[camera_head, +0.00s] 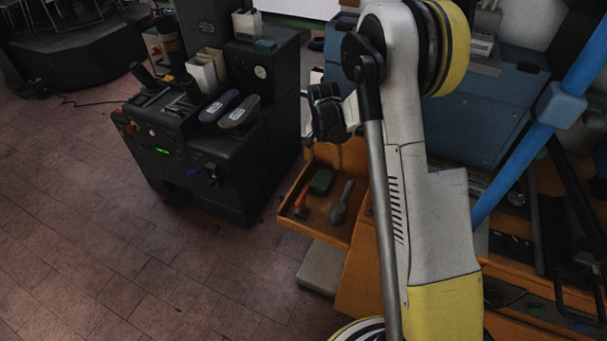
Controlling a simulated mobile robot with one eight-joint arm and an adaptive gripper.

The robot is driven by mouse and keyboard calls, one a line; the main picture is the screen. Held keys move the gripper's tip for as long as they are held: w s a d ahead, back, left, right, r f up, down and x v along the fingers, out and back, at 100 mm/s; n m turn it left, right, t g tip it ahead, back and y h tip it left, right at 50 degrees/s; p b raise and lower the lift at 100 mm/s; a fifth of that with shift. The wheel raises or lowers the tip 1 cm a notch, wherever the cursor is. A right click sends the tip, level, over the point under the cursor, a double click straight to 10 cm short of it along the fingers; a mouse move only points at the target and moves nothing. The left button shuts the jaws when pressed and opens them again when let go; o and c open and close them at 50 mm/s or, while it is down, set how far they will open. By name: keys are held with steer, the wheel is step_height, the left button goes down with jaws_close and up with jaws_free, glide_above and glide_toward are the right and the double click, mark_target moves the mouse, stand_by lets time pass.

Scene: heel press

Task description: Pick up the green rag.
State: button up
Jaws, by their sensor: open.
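A dark green, flat, rounded thing (322,181), which may be the green rag, lies in the open orange drawer (327,233) right of the machine. A smaller teal-green thing (264,46) lies on top of the dark machine; I cannot tell for sure which of the two is the rag. My gripper (326,118) is dark and hangs above the drawer in the picture, apart from both green things. It is open, with nothing seen in it. My pale arm partly hides it and the area to its right.
In the drawer are a red-handled tool (301,204) and a grey tool (342,203). The dark machine (235,185) at left carries two shoe soles (239,112) and pale containers (207,70). An orange bench with tools and a blue post (545,125) stand at right.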

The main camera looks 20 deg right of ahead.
mark_target(322, 179)
steer(key=f, duration=0.2)
steer(key=f+b, duration=0.1)
steer(key=f, duration=0.1)
steer(key=f+b, duration=0.1)
steer(key=f, duration=0.1)
steer(key=shift+w+d+f, duration=0.2)
steer(key=shift+w+f, duration=0.1)
step_height(322, 179, down, 5)
steer(key=b, duration=0.3)
steer(key=shift+w, duration=0.15)
steer(key=shift+r, duration=0.1)
steer(key=c, duration=0.8)
